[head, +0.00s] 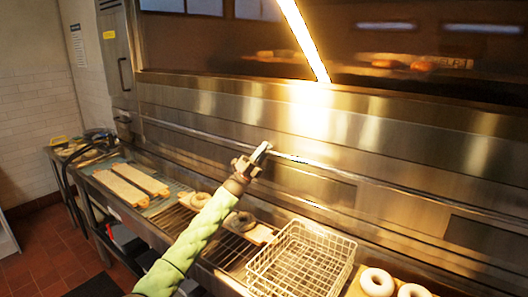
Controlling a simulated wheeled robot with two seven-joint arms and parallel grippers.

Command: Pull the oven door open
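No open gap shows in the front. My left gripper (264,150), on a green-sleeved arm, is at the bar and overlaps it in the picture. Its fingers are small and seen edge-on, so I cannot tell if they close around the bar. My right gripper is out of view.
Below the front, a counter holds a wire basket (302,262), bagels (377,282) on a board at right, dark bagels (240,221) on boards over a grate, and long wooden boards (140,180) at left. Tiled floor (60,258) is open at far left.

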